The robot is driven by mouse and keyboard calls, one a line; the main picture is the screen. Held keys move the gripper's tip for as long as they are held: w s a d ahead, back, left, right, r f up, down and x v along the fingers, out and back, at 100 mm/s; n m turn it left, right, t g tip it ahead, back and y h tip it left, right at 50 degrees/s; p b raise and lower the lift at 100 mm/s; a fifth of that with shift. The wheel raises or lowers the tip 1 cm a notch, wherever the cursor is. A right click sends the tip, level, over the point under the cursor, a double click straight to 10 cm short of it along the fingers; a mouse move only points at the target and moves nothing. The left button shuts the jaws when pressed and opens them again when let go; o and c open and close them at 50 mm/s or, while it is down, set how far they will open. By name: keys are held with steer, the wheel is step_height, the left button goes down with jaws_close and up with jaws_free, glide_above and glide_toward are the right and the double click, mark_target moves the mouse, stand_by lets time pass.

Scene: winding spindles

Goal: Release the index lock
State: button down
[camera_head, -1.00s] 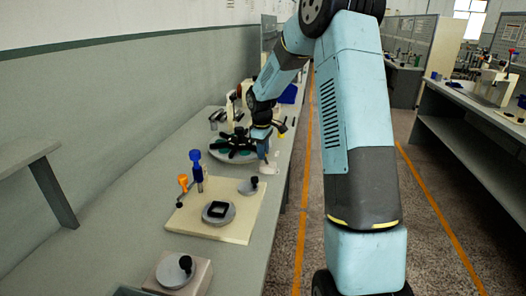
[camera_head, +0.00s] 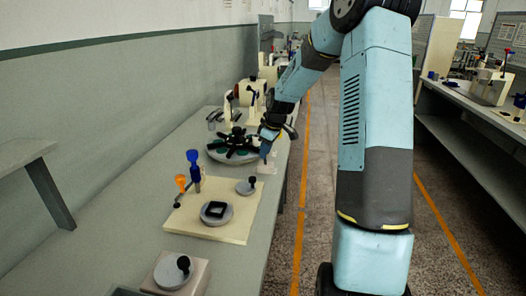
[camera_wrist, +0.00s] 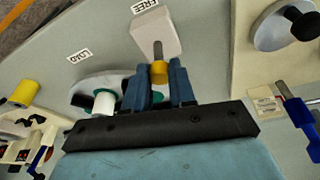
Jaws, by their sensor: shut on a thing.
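My gripper (camera_wrist: 160,88) has its blue fingers closed on a yellow knob (camera_wrist: 159,72). The knob sits on a short grey rod that runs into a pale block (camera_wrist: 155,35). A label reading FREE lies beyond the block, and a second small label lies to its left. In the head view my gripper (camera_head: 264,152) is low at the right of a round plate with black arms (camera_head: 233,146). The pale block (camera_head: 267,167) shows partly below the fingers. The knob cannot be made out in the head view.
A cream board (camera_head: 236,231) with a grey disc, a black-knobbed disc and blue and orange handles lies nearer on the bench. A box with a black-knobbed disc (camera_head: 175,273) is nearest. Pale machines stand farther back. The aisle right of the bench is clear.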

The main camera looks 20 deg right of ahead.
steer(key=shift+s+d+f+t+y, duration=0.1)
steer(key=shift+s+d+t+y, duration=0.3)
steer(key=shift+d+y, duration=0.3)
steer(key=shift+s+d+f+t+y, duration=0.15)
steer(key=shift+d+t+y, duration=0.35)
steer(key=shift+y, duration=0.3)
steer(key=shift+s+d+f+t+y, duration=0.15)
steer(key=shift+s+d+t+y, duration=0.2)
steer(key=shift+y, duration=0.45)
steer(key=shift+f, duration=0.1)
steer(key=c, duration=0.9)
jaws_free()
steer(key=shift+c, duration=0.2)
steer(key=shift+d, duration=0.1)
steer(key=v, duration=1.3)
steer(key=shift+s+d, duration=0.25)
steer(key=shift+d, duration=0.05)
steer(key=shift+a, duration=0.15)
